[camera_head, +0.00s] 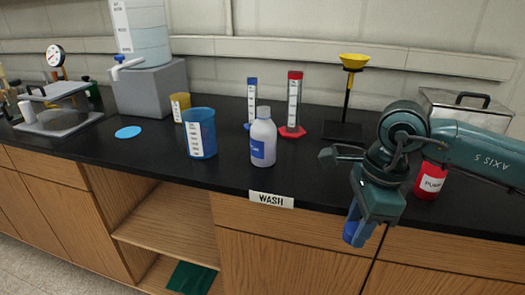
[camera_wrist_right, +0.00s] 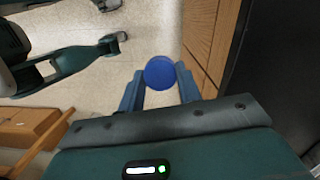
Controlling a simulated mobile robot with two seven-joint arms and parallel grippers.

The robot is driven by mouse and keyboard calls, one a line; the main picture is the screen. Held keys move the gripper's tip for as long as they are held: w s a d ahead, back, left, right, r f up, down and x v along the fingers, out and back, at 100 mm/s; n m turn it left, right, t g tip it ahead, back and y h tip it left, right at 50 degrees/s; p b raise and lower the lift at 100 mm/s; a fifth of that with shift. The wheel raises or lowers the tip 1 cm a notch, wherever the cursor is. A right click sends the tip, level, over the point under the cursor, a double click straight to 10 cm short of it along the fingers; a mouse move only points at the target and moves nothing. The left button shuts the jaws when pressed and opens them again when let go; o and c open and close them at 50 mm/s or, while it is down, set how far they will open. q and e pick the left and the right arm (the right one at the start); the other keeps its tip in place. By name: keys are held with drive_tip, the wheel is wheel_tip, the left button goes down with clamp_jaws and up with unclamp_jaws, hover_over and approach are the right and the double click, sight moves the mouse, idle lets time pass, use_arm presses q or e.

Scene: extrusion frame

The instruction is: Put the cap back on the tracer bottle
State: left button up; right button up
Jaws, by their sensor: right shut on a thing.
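A white bottle with a blue label (camera_head: 263,137) stands upright near the front edge of the counter, behind the WASH label. Its narrow neck shows no blue cap, and I take it to be the tracer bottle, though its label is too small to read. My right gripper (camera_head: 354,228) points down in front of the counter's front edge, to the right of the bottle and apart from it. It is shut on a round blue cap (camera_head: 349,232). In the right wrist view the cap (camera_wrist_right: 160,73) sits between the two fingertips (camera_wrist_right: 159,86).
A blue beaker (camera_head: 201,135) stands left of the bottle. Blue-topped (camera_head: 252,100) and red-based (camera_head: 293,105) cylinders stand behind it. A funnel stand (camera_head: 348,95) is at the back, and a red container (camera_head: 430,180) is behind my right arm.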

drive_tip(key=s+d+f+n+g, duration=0.1)
drive_tip(key=s+d+f+n, duration=0.1)
drive_tip(key=n, duration=0.7)
drive_tip(key=s+d+f+n+h, duration=0.1)
drive_tip(key=d+f+n, duration=0.3)
drive_tip(key=n, duration=0.4)
drive_tip(key=shift+s+f+n+g, duration=0.4)
drive_tip(key=shift+s+f, duration=0.15)
drive_tip(key=shift+f, duration=0.3)
